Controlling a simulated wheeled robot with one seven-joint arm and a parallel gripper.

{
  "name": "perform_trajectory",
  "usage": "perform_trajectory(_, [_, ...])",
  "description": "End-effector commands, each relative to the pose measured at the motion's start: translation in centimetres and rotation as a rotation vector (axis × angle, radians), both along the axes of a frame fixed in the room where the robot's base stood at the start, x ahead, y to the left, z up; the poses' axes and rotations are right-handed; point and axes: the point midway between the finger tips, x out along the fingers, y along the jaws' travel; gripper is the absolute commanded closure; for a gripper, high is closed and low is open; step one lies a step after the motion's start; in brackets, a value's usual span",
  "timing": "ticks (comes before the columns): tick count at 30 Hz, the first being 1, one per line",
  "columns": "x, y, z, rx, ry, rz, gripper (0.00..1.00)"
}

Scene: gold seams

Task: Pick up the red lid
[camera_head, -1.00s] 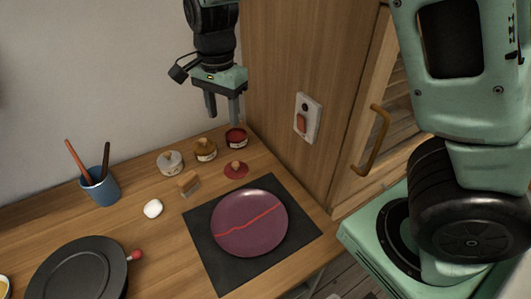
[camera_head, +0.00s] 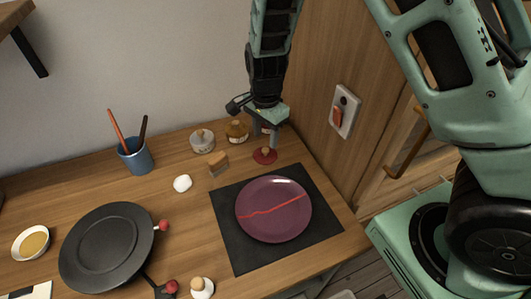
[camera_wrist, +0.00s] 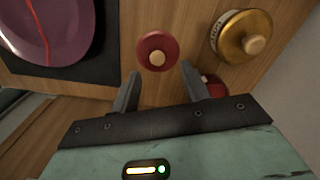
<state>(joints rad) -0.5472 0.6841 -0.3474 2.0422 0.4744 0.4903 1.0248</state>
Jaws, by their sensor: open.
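The red lid (camera_head: 265,156) is a small disc with a wooden knob, lying on the wooden table behind the dark mat. It also shows in the wrist view (camera_wrist: 151,59), just beyond and between my fingertips. My gripper (camera_head: 265,138) is open and empty, pointing down right above and slightly behind the lid. In the wrist view my two fingers (camera_wrist: 160,80) stand apart with the knob between their lines, not gripping it. The red jar (camera_wrist: 213,88) is partly hidden behind my right finger in the wrist view.
A purple plate (camera_head: 273,225) with a red seam lies on the dark mat (camera_head: 236,258). A wooden cabinet wall (camera_head: 330,50) rises at the right.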

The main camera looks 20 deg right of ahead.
Motion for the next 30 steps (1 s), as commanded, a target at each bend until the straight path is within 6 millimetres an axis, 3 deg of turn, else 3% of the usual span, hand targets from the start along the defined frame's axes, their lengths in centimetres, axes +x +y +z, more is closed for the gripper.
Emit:
perform_trajectory(9, [-0.4,0.1,-4.1,-0.002,0.004,-0.003,0.54])
perform_trajectory(17, [-0.4,0.2,-4.4,0.0,0.001,-0.001,0.54])
perform_trajectory(22, [-0.4,0.2,-4.4,-0.001,0.002,-0.001,0.99])
perform_trajectory(30, [-0.4,0.2,-4.4,-0.001,0.002,-0.001,1.0])
